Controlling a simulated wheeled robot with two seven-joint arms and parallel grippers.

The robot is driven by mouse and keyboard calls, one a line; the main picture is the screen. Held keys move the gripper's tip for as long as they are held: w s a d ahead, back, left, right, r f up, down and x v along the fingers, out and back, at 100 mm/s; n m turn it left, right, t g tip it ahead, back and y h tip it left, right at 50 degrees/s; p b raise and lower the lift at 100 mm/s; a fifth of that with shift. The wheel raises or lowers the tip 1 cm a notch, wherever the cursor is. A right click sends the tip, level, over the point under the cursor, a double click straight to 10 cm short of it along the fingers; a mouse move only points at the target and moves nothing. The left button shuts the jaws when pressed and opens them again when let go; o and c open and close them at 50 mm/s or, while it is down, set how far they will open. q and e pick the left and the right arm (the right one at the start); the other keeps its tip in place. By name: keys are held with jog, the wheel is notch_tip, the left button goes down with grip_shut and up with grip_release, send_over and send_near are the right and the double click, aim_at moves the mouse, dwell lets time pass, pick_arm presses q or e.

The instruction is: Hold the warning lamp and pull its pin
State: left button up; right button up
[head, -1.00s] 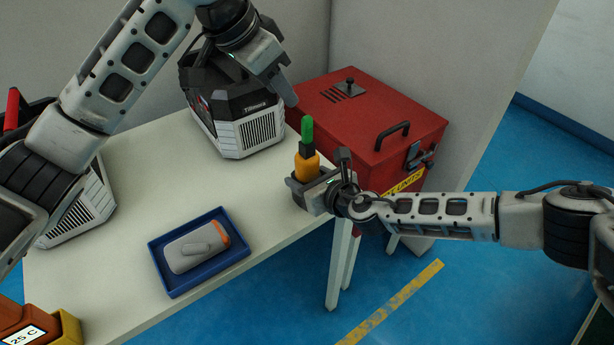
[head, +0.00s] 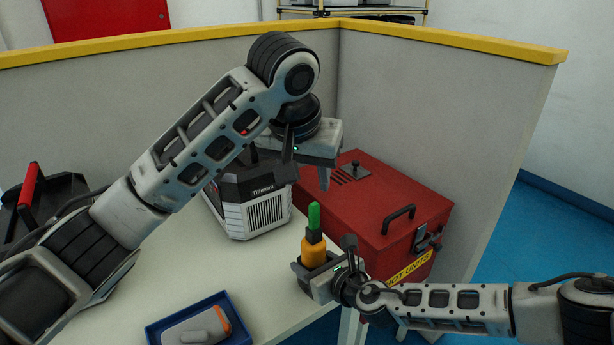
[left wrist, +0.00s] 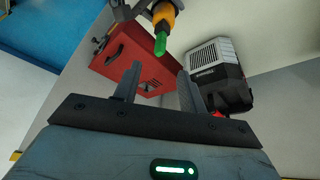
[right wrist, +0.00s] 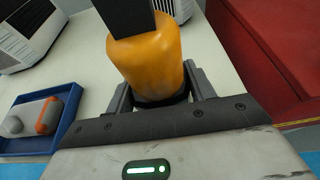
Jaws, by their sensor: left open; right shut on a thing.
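The warning lamp is an orange body (head: 314,253) with a black neck and a green pin (head: 314,217) on top. It stands upright at the table's right edge in the head view. My right gripper (head: 320,270) is shut around the orange body, which fills the right wrist view (right wrist: 152,65); its pin is out of frame there. My left gripper (head: 306,165) is open and empty, above the lamp, fingers pointing down. In the left wrist view the green pin (left wrist: 160,43) lies beyond the open fingers (left wrist: 158,78), apart from them.
A red box (head: 375,210) with a black handle stands behind and right of the lamp. A grey-and-black unit (head: 262,214) is behind left. A blue tray (head: 163,328) holding a grey-orange device lies front left. Grey partitions (head: 430,120) enclose the back.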

aim_at(313, 207)
pick_arm(q)
jog(key=x, duration=1.2)
grip_shut()
